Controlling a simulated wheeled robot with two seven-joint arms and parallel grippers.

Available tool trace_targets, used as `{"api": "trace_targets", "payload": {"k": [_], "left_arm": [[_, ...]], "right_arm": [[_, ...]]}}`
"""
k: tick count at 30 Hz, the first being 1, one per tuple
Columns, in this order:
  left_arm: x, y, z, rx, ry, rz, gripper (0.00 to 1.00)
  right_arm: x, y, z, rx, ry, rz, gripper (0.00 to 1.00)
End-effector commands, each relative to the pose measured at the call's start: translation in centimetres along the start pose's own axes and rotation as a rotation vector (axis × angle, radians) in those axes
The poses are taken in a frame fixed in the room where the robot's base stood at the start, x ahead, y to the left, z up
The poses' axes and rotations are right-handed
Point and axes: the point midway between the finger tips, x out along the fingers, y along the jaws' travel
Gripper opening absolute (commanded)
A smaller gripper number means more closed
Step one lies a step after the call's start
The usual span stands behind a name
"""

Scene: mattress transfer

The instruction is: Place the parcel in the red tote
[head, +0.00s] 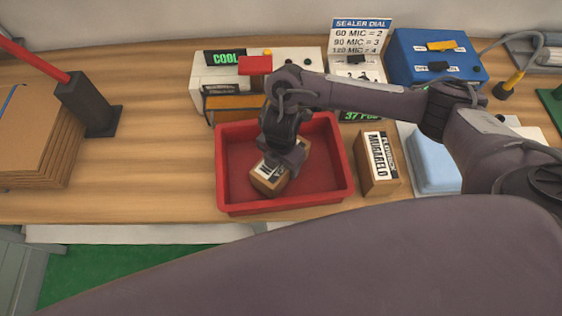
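The red tote (341,170) sits on the wooden bench near its front edge. A small brown parcel (268,181) with a white label is inside the tote, turned at an angle. My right gripper (287,160) reaches down into the tote from above, its fingers at the parcel. The wrist and fingers cover part of the parcel, so I cannot tell whether they grip it or whether it rests on the tote floor. My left gripper is out of view.
A second labelled brown box (378,165) stands just right of the tote. A sealer (222,80), a blue machine (432,58) and a pale blue item (432,160) lie behind and right. Flat cardboard (30,130) is stacked left. The bench between cardboard and tote is clear.

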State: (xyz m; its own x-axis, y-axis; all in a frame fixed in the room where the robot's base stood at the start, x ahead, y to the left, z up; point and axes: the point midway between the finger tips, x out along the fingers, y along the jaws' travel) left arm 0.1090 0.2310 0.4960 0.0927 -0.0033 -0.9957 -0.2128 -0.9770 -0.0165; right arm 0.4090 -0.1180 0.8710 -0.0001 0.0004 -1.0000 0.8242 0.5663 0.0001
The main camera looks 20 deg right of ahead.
Motion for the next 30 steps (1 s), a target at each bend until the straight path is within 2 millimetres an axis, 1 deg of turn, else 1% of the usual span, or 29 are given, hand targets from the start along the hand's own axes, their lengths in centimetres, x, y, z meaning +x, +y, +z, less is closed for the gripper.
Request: {"api": "trace_targets", "payload": {"k": [1,2,6,7,14,17,20,26,30], "left_arm": [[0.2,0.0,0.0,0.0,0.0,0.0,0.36],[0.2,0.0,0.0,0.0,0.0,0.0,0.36],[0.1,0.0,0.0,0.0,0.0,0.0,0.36],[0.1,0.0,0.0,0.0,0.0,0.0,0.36],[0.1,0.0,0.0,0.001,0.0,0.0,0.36],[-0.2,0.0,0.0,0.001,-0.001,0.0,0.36],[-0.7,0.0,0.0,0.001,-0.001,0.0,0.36],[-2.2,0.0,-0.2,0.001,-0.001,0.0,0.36],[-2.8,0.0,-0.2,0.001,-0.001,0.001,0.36]], "right_arm": [[0.2,0.0,0.0,0.0,0.0,0.0,0.32],[0.3,0.0,0.0,0.0,0.0,-0.001,0.68],[0.2,0.0,0.0,0.0,0.0,-0.001,0.87],[0.2,0.0,0.0,0.0,0.0,-0.001,0.89],[0.2,0.0,0.0,0.0,0.0,-0.001,0.89],[-0.3,0.0,0.0,0.0,0.0,0.0,0.89],[-1.5,0.1,0.1,-0.001,-0.002,0.002,0.89],[-5.6,0.1,0.2,-0.002,-0.005,0.004,0.89],[-8.2,0.1,0.1,-0.002,-0.005,0.003,0.89]]}}
